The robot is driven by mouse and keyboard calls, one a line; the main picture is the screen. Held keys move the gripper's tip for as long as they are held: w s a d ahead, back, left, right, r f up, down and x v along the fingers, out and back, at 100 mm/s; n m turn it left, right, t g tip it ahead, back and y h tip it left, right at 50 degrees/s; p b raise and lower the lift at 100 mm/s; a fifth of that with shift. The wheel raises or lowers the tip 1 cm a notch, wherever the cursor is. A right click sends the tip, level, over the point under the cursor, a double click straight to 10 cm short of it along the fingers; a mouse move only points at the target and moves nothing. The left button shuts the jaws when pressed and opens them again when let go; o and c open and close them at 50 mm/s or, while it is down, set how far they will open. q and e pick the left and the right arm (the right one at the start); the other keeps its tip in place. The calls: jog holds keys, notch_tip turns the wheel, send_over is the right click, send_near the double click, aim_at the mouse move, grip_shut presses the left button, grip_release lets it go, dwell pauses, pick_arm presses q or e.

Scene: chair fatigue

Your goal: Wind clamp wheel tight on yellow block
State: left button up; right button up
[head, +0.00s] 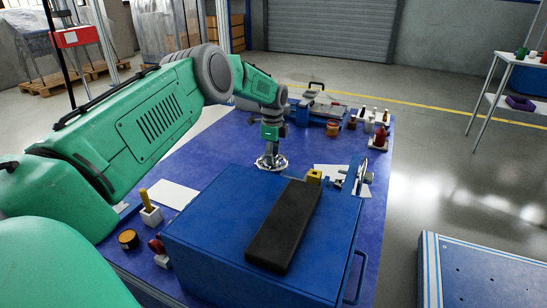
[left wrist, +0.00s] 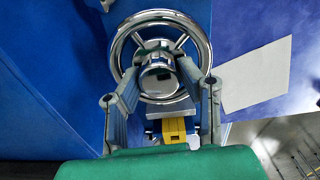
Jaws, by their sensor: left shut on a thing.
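The chrome clamp wheel (left wrist: 118,48) fills the upper middle of the left wrist view, with a round hub and spokes. My left gripper (left wrist: 158,74) is shut on it, one finger on each side of the hub. In the head view my left gripper (head: 271,152) points down at the same wheel (head: 271,166), behind the blue box. The yellow block (left wrist: 174,128) is beside the wheel in the wrist view, past a grey metal plate; whether they touch is unclear. A yellow piece (head: 314,176) also shows at the box's back edge. My right gripper is out of view.
A large blue box (head: 215,215) with a long black pad (head: 285,225) stands in front on the blue table (head: 215,150). Another metal fitting (head: 362,175) is at its right back corner.

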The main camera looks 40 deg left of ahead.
pick_arm(q)
jog(key=m, duration=0.3)
jog(key=shift+w+a+r+m, duration=0.2)
jog(key=shift+a+r+m, duration=0.1)
jog(key=shift+a+m, duration=0.1)
jog(key=m, duration=0.3)
jog(key=shift+m, duration=0.3)
jog(key=m, duration=0.3)
jog(key=shift+d+m+b, duration=0.1)
jog(key=shift+m+b, duration=0.2)
jog(key=shift+b, duration=0.1)
jog(key=m, duration=0.3)
jog(key=shift+m, duration=0.3)
jog(key=m+b, duration=0.1)
jog(key=m, duration=0.1)
jog(key=shift+f+m+b, duration=0.2)
jog(key=shift+m+b, duration=0.1)
jog(key=shift+b, duration=0.05)
jog(key=shift+m+b, duration=1.4)
jog(key=shift+b, duration=0.3)
jog(key=shift+s, duration=0.1)
